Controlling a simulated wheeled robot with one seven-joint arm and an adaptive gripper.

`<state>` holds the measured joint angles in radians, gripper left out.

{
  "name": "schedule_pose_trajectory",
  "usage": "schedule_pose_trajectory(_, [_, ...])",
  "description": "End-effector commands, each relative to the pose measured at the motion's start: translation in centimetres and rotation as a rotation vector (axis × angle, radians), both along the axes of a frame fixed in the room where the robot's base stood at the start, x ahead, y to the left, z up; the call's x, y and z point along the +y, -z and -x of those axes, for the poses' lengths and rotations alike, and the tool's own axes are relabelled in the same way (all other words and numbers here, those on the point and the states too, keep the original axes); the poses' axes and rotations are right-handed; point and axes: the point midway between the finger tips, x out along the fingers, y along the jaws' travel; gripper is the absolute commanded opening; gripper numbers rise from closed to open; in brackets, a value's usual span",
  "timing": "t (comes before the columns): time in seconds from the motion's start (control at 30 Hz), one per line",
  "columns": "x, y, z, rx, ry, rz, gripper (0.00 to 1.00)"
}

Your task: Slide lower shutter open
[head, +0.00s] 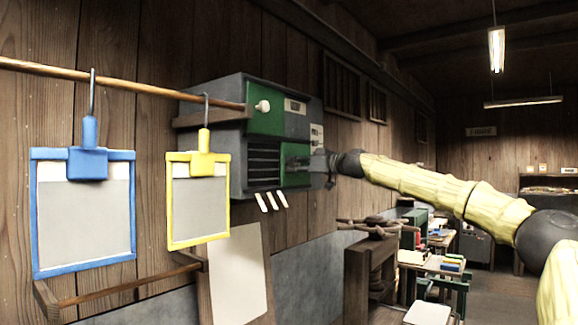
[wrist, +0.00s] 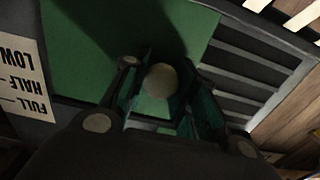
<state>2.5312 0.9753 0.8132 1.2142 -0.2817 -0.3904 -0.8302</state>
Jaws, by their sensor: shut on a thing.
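The lower shutter (head: 293,180) is a green panel on the grey wall box (head: 216,142). It sits at the right part of the lower opening, and dark slats (head: 263,165) are bare to its left. My gripper (head: 312,163) reaches in from the right at this shutter. In the wrist view the pale round knob (wrist: 160,80) stands between the fingers of my gripper (wrist: 165,92), which are shut on it. The green shutter face (wrist: 80,65) and the slats (wrist: 245,75) show around it. In the head view the gripper hides this knob.
The upper green shutter (head: 265,123) has a white knob. A LOW, HALF, FULL label (wrist: 22,75) lies beside the lower shutter. A wooden rail (head: 130,83) carries a blue frame (head: 84,265) and a yellow frame (head: 198,242) left of the box. Benches stand at the right.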

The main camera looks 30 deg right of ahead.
Motion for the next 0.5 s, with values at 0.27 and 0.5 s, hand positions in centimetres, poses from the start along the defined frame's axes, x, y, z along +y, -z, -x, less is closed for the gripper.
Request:
schedule_pose_trajectory(0.27, [-0.51,-0.47,0.03,-0.008,0.009,-0.004,0.5])
schedule_pose_trajectory(0.5, [0.02,-0.36,-0.12,-0.006,0.004,-0.002,0.5])
